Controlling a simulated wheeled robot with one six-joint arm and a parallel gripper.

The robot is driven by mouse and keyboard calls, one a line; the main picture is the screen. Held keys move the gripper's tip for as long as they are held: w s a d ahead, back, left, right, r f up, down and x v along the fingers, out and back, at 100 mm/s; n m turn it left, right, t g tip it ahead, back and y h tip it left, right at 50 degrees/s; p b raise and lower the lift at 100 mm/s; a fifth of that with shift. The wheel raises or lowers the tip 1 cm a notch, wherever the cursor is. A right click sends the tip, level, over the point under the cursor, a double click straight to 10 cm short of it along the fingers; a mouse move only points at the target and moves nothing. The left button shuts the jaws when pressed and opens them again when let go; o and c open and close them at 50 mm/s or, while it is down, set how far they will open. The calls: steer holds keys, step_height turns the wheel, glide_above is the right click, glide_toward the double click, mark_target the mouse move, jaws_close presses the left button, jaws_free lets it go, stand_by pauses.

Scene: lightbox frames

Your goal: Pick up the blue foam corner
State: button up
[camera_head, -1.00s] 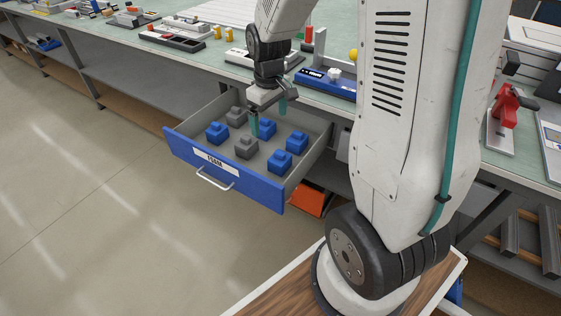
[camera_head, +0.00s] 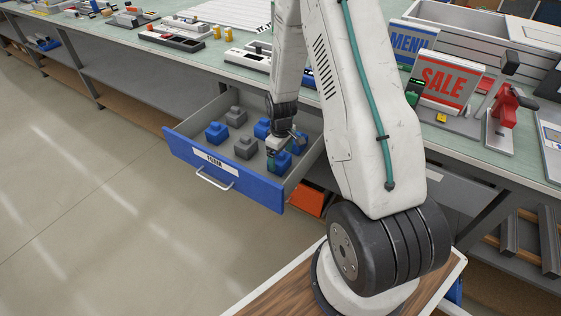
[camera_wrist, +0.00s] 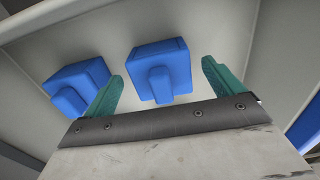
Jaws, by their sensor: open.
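Several blue foam corners lie in the open drawer (camera_head: 200,160). In the head view one is front right (camera_head: 281,162), one behind it (camera_head: 299,140), one at the middle back (camera_head: 262,128) and one at the left (camera_head: 216,131). My gripper (camera_head: 274,158) is low over the drawer's right side, beside the front-right corner, and partly covers it. In the wrist view my gripper (camera_wrist: 164,84) is open with teal fingers. One blue corner (camera_wrist: 162,72) lies ahead of the gap between them; another (camera_wrist: 75,90) is beside the left finger. No contact is visible.
Two grey foam corners (camera_head: 244,147) lie in the same drawer. The drawer walls stand close around my gripper. The workbench top (camera_head: 220,62) above carries trays and parts. An orange bin (camera_head: 308,199) is below the drawer's right side. The floor at left is clear.

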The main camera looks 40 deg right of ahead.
steer(key=shift+f, duration=0.9)
steer(key=c, duration=1)
steer(key=shift+c, duration=0.2)
steer(key=shift+r, duration=0.2)
step_height(320, 180, up, 10)
steer(key=shift+f, duration=0.1)
